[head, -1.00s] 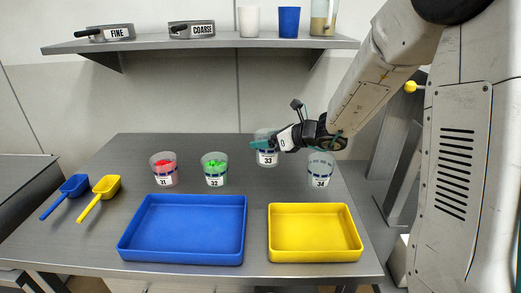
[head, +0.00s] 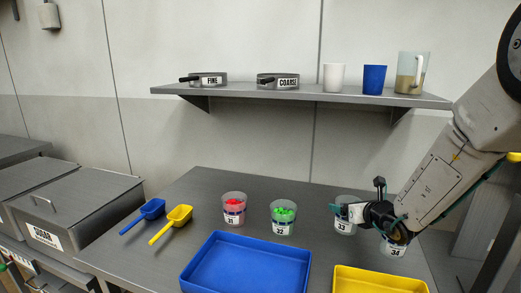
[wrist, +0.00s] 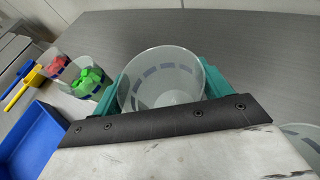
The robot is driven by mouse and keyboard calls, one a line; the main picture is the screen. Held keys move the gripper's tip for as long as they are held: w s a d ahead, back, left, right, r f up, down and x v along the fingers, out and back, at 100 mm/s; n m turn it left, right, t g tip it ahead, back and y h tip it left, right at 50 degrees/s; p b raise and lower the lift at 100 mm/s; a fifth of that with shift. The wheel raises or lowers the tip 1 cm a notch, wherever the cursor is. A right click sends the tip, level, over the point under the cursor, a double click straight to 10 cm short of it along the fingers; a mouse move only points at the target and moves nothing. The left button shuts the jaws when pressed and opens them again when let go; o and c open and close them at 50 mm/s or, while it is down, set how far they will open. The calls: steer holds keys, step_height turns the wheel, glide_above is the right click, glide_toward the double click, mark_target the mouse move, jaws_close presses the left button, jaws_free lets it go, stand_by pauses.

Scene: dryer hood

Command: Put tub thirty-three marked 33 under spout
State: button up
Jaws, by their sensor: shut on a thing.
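Tub thirty-three (head: 345,228), a clear tub with a 33 label, is at the right part of the grey table. My gripper (head: 346,211) is shut on it, with teal fingers on both sides. In the wrist view the tub (wrist: 165,85) is upright between the fingers (wrist: 170,82) and looks empty. I cannot tell whether its base touches the table. No spout shows in these frames.
Tub 31 (head: 233,210) with red pieces and tub 32 (head: 283,219) with green pieces stand left; tub 34 (head: 393,250) stands right, partly behind my arm. Blue (head: 245,265) and yellow (head: 378,280) trays lie in front. A shelf (head: 300,93) hangs above.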

step_height(320, 180, up, 5)
steer(key=shift+r, duration=0.2)
step_height(320, 180, down, 6)
steer(key=shift+f, duration=0.15)
steer(key=shift+r, duration=3.3)
step_height(320, 180, down, 6)
steer(key=shift+r, duration=0.1)
steer(key=shift+a+f, duration=0.25)
steer(key=shift+f, duration=0.05)
steer(key=s+a+r+n+g+y, duration=0.35)
steer(key=a+r, duration=0.35)
steer(key=a, duration=0.5)
steer(key=shift+n+t+y, duration=0.35)
steer(key=shift+n+y, duration=0.2)
steer(key=shift+w+f, duration=0.2)
steer(key=shift+f, duration=4.75)
